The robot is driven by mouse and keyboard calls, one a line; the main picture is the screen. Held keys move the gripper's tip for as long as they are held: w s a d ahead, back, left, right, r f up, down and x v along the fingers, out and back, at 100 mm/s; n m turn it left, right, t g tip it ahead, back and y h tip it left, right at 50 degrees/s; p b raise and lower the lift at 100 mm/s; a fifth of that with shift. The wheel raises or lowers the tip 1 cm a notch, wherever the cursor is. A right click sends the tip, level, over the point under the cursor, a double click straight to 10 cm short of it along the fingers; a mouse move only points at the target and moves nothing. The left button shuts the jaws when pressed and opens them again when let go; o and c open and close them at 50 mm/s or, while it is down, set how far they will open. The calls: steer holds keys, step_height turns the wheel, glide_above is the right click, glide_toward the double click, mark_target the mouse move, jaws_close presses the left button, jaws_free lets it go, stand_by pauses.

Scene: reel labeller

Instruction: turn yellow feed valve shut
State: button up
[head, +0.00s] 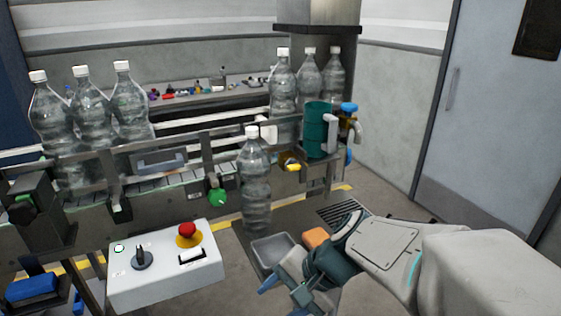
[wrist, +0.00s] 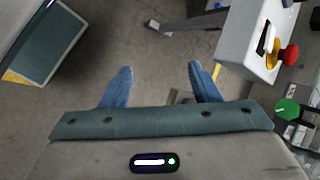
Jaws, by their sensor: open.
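The yellow feed valve (head: 293,167) shows as a small yellow handle on the conveyor's front side, below and left of the dark green cylinder (head: 317,130). Its exact turn angle is too small to tell. My gripper (head: 283,298) is low in front of the conveyor, below the valve and apart from it. Its blue fingers are spread and empty, and they also show in the wrist view (wrist: 160,75) over bare floor. The valve is not visible in the wrist view.
A white control box (head: 165,265) with a red button (head: 187,229) stands left of my gripper. A green knob (head: 217,197) and a clear bottle (head: 256,185) are at the conveyor. A grey tray (head: 262,258) and an orange object (head: 315,237) lie near my wrist.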

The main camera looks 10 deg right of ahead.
steer(key=w+a+r+m+t+y, duration=0.2)
steer(key=w+r+m+t+y, duration=0.15)
steer(key=w+m, duration=0.35)
steer(key=m+t+h+p, duration=0.1)
steer(key=m+t+h, duration=0.4)
steer(key=m+t, duration=0.95)
glide_toward(296, 169)
steer(key=w+m+g+p, duration=0.1)
steer(key=w, duration=0.2)
steer(key=w+a+r+m+g+p, duration=0.1)
steer(key=w, duration=0.2)
steer(key=w+a+r+m+p, duration=0.1)
steer(key=w, duration=0.2)
steer(key=shift+a+r+g+y, duration=0.15)
steer(key=shift+g+y, duration=0.1)
steer(key=shift+g, duration=0.15)
steer(key=c, duration=1)
